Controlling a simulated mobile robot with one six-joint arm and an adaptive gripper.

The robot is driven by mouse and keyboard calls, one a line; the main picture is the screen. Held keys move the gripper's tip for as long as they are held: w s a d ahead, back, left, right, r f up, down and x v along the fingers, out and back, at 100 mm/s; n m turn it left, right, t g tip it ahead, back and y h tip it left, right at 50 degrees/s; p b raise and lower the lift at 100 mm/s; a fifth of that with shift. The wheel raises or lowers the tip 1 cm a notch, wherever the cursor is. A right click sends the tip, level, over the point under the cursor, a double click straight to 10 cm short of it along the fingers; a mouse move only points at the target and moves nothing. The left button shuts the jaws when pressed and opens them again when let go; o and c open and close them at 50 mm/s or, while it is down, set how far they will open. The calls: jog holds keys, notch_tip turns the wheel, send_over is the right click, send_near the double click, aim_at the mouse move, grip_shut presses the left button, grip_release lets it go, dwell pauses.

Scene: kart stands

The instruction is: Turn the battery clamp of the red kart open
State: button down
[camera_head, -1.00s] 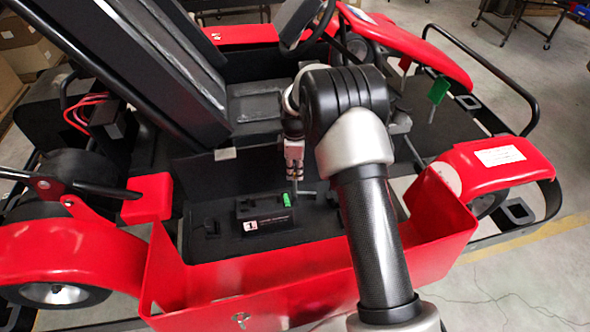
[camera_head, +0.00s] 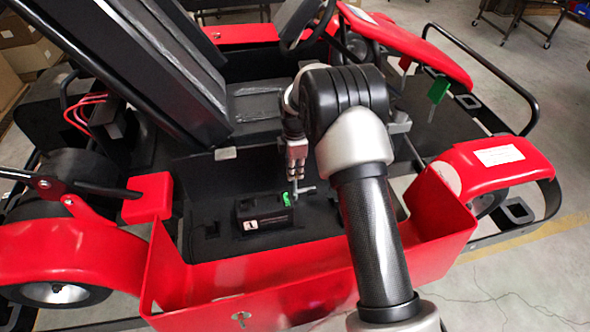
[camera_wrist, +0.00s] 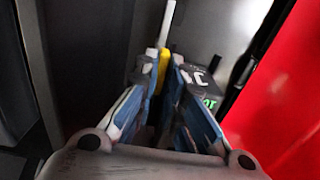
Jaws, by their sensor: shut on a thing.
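The battery clamp shows in the head view as a small grey lever (camera_head: 305,190) beside the black battery (camera_head: 265,216), in the red kart's bay. My gripper (camera_head: 297,172) points down over the clamp, close to the battery's far right corner. In the wrist view the fingers (camera_wrist: 160,85) are shut on a yellow part of the clamp (camera_wrist: 163,66), with a pale rod (camera_wrist: 168,25) reaching out beyond it. The fingers hide most of the clamp. The battery (camera_wrist: 200,85) lies just right of the fingers there, with a green mark on it.
A red panel (camera_head: 330,278) walls the near side of the bay, and it stands close on the right in the wrist view. The black seat back (camera_head: 140,60) leans over the bay's left. A green tag (camera_head: 438,90) hangs farther right.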

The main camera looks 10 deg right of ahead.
jog(key=c, duration=1.7)
grip_release()
notch_tip(320, 180, up, 12)
